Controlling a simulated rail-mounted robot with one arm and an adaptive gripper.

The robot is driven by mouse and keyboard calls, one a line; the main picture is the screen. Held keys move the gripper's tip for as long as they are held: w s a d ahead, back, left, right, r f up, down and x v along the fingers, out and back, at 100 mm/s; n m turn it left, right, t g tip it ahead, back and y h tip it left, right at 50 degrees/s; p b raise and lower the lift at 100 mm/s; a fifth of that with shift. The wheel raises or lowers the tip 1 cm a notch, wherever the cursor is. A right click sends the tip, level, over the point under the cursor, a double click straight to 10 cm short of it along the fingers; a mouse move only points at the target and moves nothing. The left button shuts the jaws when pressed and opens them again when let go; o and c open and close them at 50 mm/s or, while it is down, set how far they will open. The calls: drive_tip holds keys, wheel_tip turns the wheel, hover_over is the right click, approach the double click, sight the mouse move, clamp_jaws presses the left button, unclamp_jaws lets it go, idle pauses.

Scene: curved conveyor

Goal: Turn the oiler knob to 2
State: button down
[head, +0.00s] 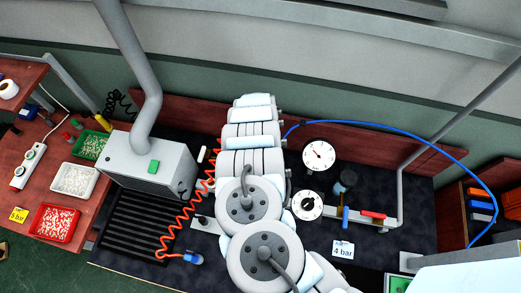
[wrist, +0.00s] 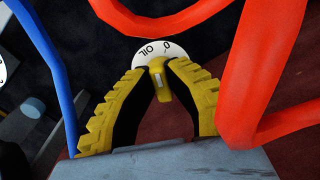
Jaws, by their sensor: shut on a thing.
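The oiler knob (wrist: 158,82) is a small yellowish piece with a pale line on it, in the wrist view. My gripper (wrist: 157,70) has two yellow ribbed fingers with black inner sides, closed on the knob from both sides. The other dial marks are hidden or out of view, so the exact setting cannot be read. In the head view my arm covers the gripper and knob.
Large red hose loops (wrist: 264,70) pass close to the right finger, and a blue hose (wrist: 53,75) runs at left. In the head view a gauge (head: 319,155), a white dial (head: 307,205), a red-handled valve (head: 373,214) and a "4 bar" card (head: 343,249) lie right of my arm.

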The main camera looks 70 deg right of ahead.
drive_tip(key=m+b, duration=0.1)
drive_tip(key=m, duration=0.2)
drive_tip(key=m+b, duration=0.1)
drive_tip(key=shift+w+f+m+b, duration=0.2)
drive_tip(key=shift+f+m+b, duration=0.05)
drive_tip(key=shift+m+b, duration=0.05)
drive_tip(key=shift+d+r+m+b, duration=0.15)
drive_tip(key=shift+m+b, duration=0.95)
drive_tip(key=shift+m, duration=1.1)
drive_tip(key=c, duration=1)
unclamp_jaws()
drive_tip(key=shift+c, duration=0.2)
drive_tip(key=shift+r, duration=0.15)
